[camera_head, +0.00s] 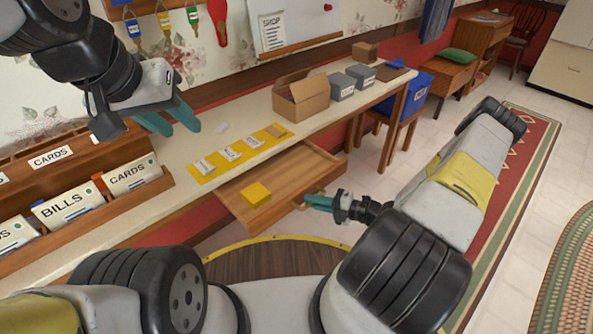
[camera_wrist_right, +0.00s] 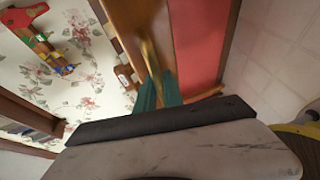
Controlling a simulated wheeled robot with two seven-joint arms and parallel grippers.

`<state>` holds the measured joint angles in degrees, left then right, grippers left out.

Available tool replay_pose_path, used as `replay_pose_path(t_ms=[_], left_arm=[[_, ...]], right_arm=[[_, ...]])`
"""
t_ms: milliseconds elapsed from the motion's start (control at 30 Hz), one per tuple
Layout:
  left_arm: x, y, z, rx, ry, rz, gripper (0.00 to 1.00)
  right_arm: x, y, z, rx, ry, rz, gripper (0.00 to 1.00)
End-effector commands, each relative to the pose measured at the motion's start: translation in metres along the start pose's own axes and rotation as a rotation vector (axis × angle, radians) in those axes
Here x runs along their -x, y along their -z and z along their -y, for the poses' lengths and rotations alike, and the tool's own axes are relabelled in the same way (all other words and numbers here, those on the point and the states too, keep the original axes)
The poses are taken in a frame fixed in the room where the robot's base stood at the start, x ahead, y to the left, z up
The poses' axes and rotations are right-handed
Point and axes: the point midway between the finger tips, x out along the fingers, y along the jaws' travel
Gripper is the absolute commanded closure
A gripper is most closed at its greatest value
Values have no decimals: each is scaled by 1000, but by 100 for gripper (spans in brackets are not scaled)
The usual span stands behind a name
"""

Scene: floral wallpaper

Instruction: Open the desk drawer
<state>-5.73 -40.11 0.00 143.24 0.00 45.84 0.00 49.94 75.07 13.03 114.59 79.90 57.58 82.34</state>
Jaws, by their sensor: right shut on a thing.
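The desk drawer (camera_head: 292,172) stands pulled out from under the long desk (camera_head: 240,95), and its inside shows. A yellow block (camera_head: 256,194) lies in it. My right gripper (camera_head: 306,203) is at the drawer's front, shut on the brass handle (camera_head: 298,206). In the right wrist view, the teal fingers (camera_wrist_right: 158,88) close around the brass handle (camera_wrist_right: 149,58) against the wooden front. My left gripper (camera_head: 182,127) hangs over the desk's left part, empty, with its teal fingers apart.
On the desk are a yellow strip with labels (camera_head: 207,174), an open cardboard box (camera_head: 301,98) and grey boxes (camera_head: 342,85). Wooden card racks (camera_head: 85,205) stand at the left.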

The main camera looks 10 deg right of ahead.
Motion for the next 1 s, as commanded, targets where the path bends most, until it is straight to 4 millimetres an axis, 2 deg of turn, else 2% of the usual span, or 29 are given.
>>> replay_pose_path(t_ms=[100,233,667,700,733,1000], left_arm=[[0,0,0,0,0,0,64],[0,0,0,0,0,0,64],[0,0,0,0,0,0,64],[0,0,0,0,0,0,64],[0,0,0,0,0,0,64],[0,0,0,0,0,0,64]], right_arm=[[12,4,3,0,1,2,100],[19,7,5,0,2,1,100],[22,8,5,1,2,0,100],[22,8,5,1,2,0,82],[22,8,5,1,2,0,79],[21,8,5,1,1,0,79]])
